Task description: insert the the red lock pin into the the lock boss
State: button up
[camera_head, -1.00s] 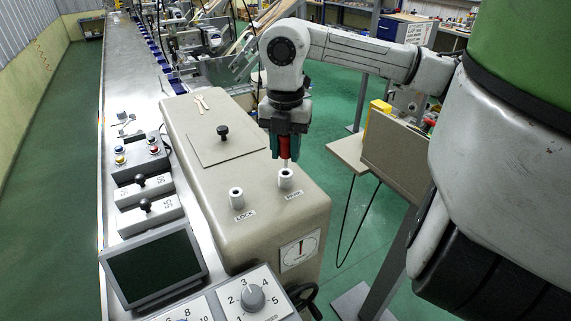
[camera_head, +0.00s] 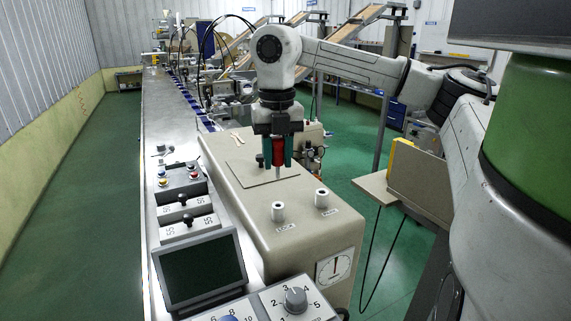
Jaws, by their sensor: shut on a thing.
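My gripper (camera_head: 278,160) is shut on the red lock pin (camera_head: 279,152), whose red body shows between the teal fingers. The pin hangs upright, and its pale shank points down, clear of both bosses. The lock boss (camera_head: 278,211) is the left of two short white cylinders with a dark top hole on the beige housing. In the picture, the pin tip is above and slightly behind it, over the flat panel's front area; the exact height is hard to tell.
The park boss (camera_head: 321,199) stands right of the lock boss. A black knob rises from the flat panel (camera_head: 250,176), partly behind the fingers. A dark screen (camera_head: 201,267) and switch boxes (camera_head: 187,203) stand left of the housing (camera_head: 300,241).

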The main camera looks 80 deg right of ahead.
jog(key=shift+a, duration=0.1)
jog(key=shift+b, duration=0.3)
jog(key=shift+f+b, duration=3.95)
jog(key=shift+f, duration=0.8)
jog(key=shift+f, duration=0.15)
jog(key=o, duration=1.1)
notch_tip(320, 180, up, 11)
jog(key=shift+f, duration=0.1)
